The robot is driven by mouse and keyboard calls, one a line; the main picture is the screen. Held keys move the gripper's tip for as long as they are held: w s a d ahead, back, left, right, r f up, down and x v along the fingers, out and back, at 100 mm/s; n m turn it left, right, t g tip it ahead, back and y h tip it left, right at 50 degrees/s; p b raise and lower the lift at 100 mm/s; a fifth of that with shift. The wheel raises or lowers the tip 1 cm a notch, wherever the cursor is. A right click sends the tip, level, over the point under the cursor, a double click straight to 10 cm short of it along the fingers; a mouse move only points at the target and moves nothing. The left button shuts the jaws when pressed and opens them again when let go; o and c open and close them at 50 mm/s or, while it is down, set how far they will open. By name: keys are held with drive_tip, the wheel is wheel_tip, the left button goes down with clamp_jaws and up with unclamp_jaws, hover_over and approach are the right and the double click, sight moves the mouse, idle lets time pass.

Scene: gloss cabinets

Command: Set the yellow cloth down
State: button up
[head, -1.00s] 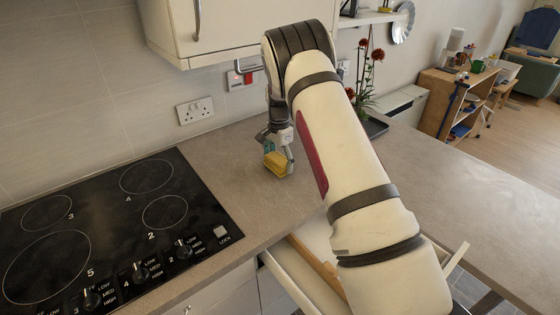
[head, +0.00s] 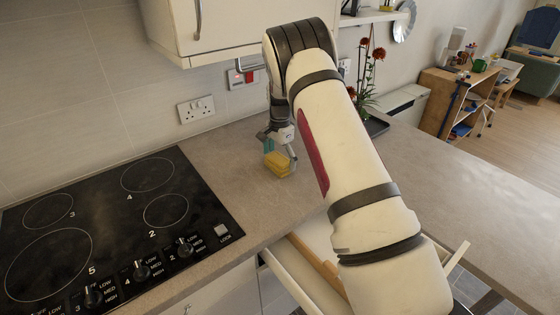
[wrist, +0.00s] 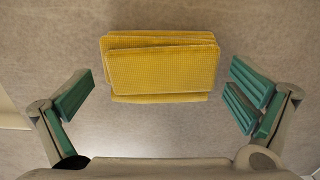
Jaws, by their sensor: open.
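The yellow cloth (wrist: 160,68), folded into a thick stack, lies on the worktop (wrist: 160,130) in the wrist view. In the head view the cloth (head: 277,164) is on the worktop to the right of the hob. My gripper (wrist: 163,95) is open, with one green-padded finger on each side of the cloth and a visible gap between each finger and the cloth. In the head view my gripper (head: 280,154) is just above and around the cloth, which partly shows below it.
A black hob (head: 110,225) lies to the left. An open drawer (head: 295,275) is below the worktop's front edge, partly hidden by my arm. A plant with red flowers (head: 367,85) stands behind my arm. Worktop is clear around the cloth and to the right.

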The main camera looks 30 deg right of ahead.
sight(280, 158)
drive_tip(key=s+a+r+n+t+b, duration=0.1)
drive_tip(key=s+a+r+n, duration=0.15)
drive_tip(key=r, duration=0.85)
drive_tip(key=s+a+r+n+b, duration=0.15)
drive_tip(key=s+r, duration=0.25)
drive_tip(key=r, duration=0.6)
drive_tip(key=s+a+r+n+t, duration=0.25)
drive_tip(key=s+a+r, duration=0.35)
drive_tip(key=s, duration=0.4)
drive_tip(key=s+a+n+t, duration=0.1)
drive_tip(key=s+n, duration=0.3)
drive_tip(key=s, duration=0.7)
drive_tip(key=s+a+n, duration=0.4)
drive_tip(key=s+n, duration=0.1)
drive_tip(key=s, duration=0.6)
drive_tip(key=shift+t, duration=0.35)
drive_tip(key=shift+d, duration=0.1)
